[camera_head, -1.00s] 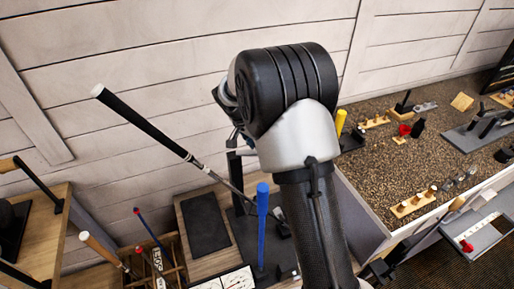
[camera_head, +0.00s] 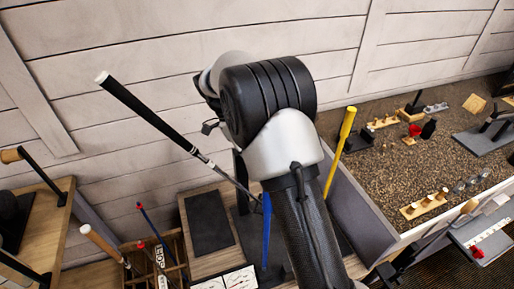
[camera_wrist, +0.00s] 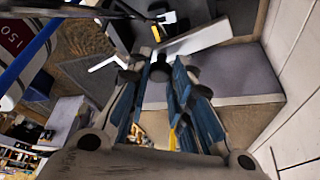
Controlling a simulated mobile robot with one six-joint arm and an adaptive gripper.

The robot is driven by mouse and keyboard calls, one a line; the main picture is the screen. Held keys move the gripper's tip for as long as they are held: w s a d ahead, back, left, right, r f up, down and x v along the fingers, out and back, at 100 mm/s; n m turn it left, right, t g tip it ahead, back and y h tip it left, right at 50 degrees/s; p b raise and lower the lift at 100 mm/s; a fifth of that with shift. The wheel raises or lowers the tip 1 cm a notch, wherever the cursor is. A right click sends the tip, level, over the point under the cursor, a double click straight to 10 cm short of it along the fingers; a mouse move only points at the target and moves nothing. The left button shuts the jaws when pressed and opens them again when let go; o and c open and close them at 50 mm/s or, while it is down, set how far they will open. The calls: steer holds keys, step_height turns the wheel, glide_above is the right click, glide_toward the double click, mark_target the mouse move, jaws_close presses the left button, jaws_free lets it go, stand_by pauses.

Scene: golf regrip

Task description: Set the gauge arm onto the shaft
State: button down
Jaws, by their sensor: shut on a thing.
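A golf club with a black grip (camera_head: 148,115) and white butt cap leans at upper left in the head view. Its grey shaft (camera_head: 228,178) slopes down right toward a dark stand, its lower part behind my arm. In the wrist view my gripper (camera_wrist: 161,72) has its blue-padded fingers close together, shut on a small dark piece between the tips. This appears to be part of the gauge arm (camera_wrist: 160,73), but its outline is unclear. In the head view my arm hides the gripper and the held piece. I cannot tell whether the piece touches the shaft.
A blue upright rod (camera_head: 266,232) and a yellow upright rod (camera_head: 341,145) stand either side of my arm. A black mat (camera_head: 209,222) and dial sheet (camera_head: 240,281) lie on the bench. A wooden crate (camera_head: 178,246) holds clubs at lower left. The speckled counter (camera_head: 385,175) carries small parts.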

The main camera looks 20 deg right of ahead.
steer(key=shift+a+r+m+g+y+p, duration=0.1)
steer(key=shift+a+m+g+y+p, duration=0.4)
steer(key=shift+a+m+p, duration=0.9)
steer(key=shift+d+m+b, duration=0.2)
steer(key=shift+m+b, duration=0.1)
steer(key=shift+b, duration=0.25)
steer(key=c, duration=1.4)
jaws_free()
steer(key=shift+s, duration=0.1)
steer(key=shift+v, duration=5.95)
steer(key=shift+a+r, duration=0.1)
